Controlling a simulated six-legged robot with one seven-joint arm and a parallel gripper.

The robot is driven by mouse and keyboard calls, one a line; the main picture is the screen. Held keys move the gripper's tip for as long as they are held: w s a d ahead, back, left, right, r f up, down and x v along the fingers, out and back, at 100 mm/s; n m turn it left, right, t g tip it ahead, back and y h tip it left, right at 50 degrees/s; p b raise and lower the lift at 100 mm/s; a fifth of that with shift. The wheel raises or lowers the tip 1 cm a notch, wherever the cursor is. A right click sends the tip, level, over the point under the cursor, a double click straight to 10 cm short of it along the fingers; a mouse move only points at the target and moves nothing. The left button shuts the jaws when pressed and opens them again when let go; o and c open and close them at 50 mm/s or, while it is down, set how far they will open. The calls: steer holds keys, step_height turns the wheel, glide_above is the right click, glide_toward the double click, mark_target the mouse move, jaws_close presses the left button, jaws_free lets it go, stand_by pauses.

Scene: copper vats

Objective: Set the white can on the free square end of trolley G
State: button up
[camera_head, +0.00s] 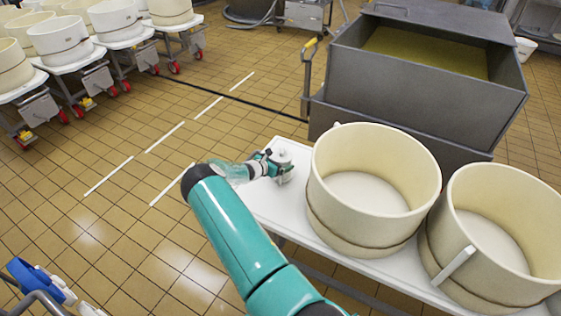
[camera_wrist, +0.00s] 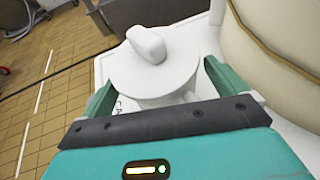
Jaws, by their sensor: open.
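The white can (camera_head: 285,156) stands upright on the bare white end of the trolley (camera_head: 262,207), left of two large cream tubs. In the wrist view the can (camera_wrist: 155,72) shows its round top with a pale knob. My gripper (camera_head: 277,166) is open around the can. In the wrist view my gripper (camera_wrist: 158,80) has one green finger on each side of it. I cannot tell whether either finger touches it. The lower part of the can is hidden by my gripper. No trolley letter is readable.
The near cream tub (camera_head: 372,190) stands just right of the can, with a second tub (camera_head: 495,235) beyond it. A grey metal vat (camera_head: 425,85) stands behind the trolley. Several trolleys with tubs (camera_head: 120,25) stand at the upper left. The tiled floor (camera_head: 110,210) on the left is mostly open.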

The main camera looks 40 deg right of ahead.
steer(key=w+v, duration=0.1)
steer(key=v, duration=1)
steer(key=w+a+r+n+t+y, duration=0.3)
steer(key=w+a+r+n, duration=0.15)
steer(key=r+n, duration=0.2)
steer(key=w+a+r+n+t+y, duration=0.25)
steer(key=a+r+n, duration=0.25)
steer(key=r, duration=0.3)
steer(key=s+a+r+n+t+y, duration=0.25)
steer(key=a+r+n+y, duration=0.35)
steer(key=a+r+n, duration=0.8)
steer(key=s+a+r+n+y, duration=0.4)
steer(key=s+a+r+n, duration=0.7)
steer(key=s+a+n, duration=0.3)
steer(key=s+n+g+h, duration=0.2)
steer(key=s+n+g, duration=0.1)
steer(key=s+n, duration=1.1)
steer(key=s, duration=0.6)
steer(key=shift+s+r, duration=0.15)
steer(key=shift+s, duration=0.05)
